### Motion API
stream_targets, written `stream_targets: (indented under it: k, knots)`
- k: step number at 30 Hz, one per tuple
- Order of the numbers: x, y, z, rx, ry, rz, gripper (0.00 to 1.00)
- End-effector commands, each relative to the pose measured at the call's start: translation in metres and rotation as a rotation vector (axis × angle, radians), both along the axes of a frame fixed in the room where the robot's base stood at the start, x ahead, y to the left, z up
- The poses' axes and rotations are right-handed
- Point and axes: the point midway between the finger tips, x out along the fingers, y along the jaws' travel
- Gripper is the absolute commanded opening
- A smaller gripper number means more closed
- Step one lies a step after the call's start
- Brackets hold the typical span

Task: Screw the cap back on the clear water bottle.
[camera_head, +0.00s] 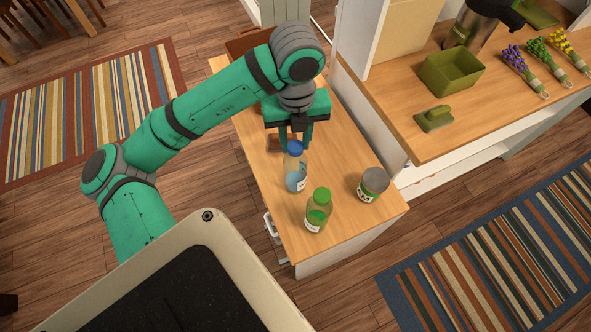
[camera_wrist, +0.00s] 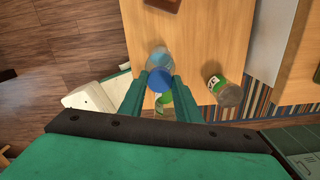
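The clear water bottle (camera_head: 296,178) stands upright on the wooden cabinet top, with a blue-and-white label. Its blue cap (camera_head: 295,147) sits at the bottle's mouth; I cannot tell how tightly. In the wrist view the cap (camera_wrist: 161,81) shows between the fingertips, with the bottle (camera_wrist: 158,60) beyond it. My gripper (camera_head: 296,140) points down right above the bottle. Its fingers (camera_wrist: 160,85) are apart, one on each side of the cap. A gap or contact at the cap is hard to make out.
A green bottle (camera_head: 318,213) stands close in front of the water bottle, and a grey-lidded jar (camera_head: 372,184) to its right. A brown box (camera_head: 245,43) is behind my arm. The cabinet top (camera_head: 345,235) is clear near its front edge. A higher counter (camera_head: 395,98) rises at right.

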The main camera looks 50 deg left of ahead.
Motion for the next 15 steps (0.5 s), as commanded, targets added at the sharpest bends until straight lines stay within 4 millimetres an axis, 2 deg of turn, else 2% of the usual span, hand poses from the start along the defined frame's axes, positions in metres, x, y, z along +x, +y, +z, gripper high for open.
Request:
stream_targets:
  k: [8, 9, 11, 12, 15]
  knots:
    - [0.0, -0.0001, -0.0001, 0.0, 0.0, -0.001, 0.0]
    - [0.0, -0.0001, -0.0001, 0.0, 0.0, -0.001, 0.34]
    - [0.0, -0.0001, -0.0001, 0.0, 0.0, -0.001, 0.49]
    - [0.0, -0.0001, -0.0001, 0.0, 0.0, -0.001, 0.51]
    - [0.0, -0.0001, -0.0001, 0.0, 0.0, -0.001, 0.51]
